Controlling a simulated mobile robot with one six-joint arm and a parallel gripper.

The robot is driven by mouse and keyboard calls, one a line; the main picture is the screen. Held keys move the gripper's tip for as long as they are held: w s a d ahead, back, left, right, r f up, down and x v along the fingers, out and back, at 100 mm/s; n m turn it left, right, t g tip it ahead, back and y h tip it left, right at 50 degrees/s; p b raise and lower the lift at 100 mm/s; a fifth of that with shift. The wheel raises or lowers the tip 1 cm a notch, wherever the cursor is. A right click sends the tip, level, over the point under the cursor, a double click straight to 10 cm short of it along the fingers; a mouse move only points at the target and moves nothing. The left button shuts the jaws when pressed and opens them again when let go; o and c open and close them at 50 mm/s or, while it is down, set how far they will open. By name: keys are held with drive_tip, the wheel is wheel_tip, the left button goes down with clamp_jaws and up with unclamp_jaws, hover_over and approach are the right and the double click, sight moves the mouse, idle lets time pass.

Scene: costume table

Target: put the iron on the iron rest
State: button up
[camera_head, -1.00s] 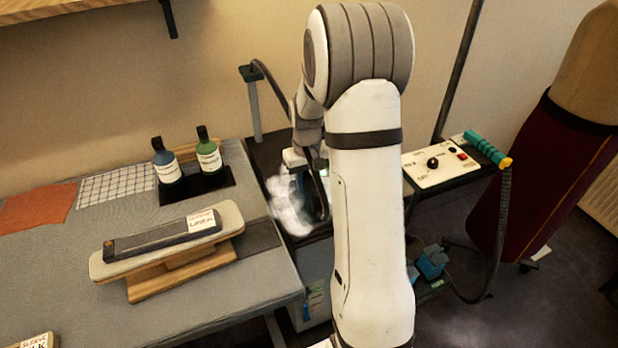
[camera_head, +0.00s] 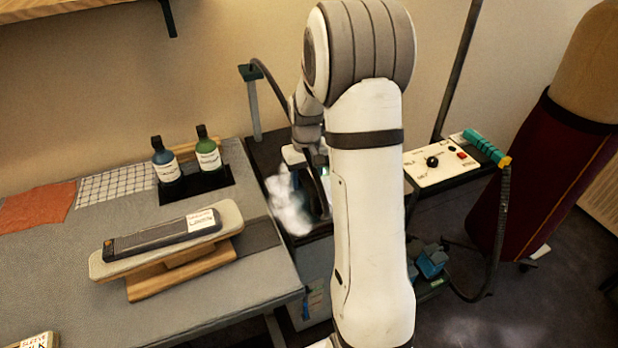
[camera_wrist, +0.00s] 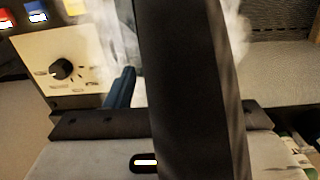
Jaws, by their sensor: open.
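My gripper (camera_head: 316,188) is low over the dark stand (camera_head: 263,152) between the table and the panel, partly behind my own arm and a cloud of white steam (camera_head: 288,205). Its jaws are open, though the fingertips are hard to make out. I cannot pick out the iron clearly; steam and my arm cover that spot. In the wrist view a broad dark band (camera_wrist: 190,90) crosses close to the camera, with a blue upright part (camera_wrist: 121,90) beside it and steam behind. I cannot tell which surface is the iron rest.
The grey table (camera_head: 215,300) at left holds a small sleeve board (camera_head: 165,255), two bottles (camera_head: 208,155) and fabric swatches (camera_head: 115,185). A control panel (camera_head: 440,160) with a teal-handled tool (camera_head: 485,148) and hanging hose (camera_head: 500,235) is at right, near a dress form (camera_head: 545,170).

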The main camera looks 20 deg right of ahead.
wheel_tip(320, 180, up, 11)
drive_tip(key=s+a+r+t, duration=0.1)
drive_tip(key=s+a, duration=0.4)
drive_tip(key=s, duration=0.6)
drive_tip(key=s+a+r+t, duration=0.1)
drive_tip(key=s+a, duration=0.4)
drive_tip(key=s, duration=0.7)
drive_tip(key=shift+s+a+r+t+b, duration=0.25)
drive_tip(key=shift+r+t+b, duration=0.15)
drive_tip(key=shift+t, duration=0.2)
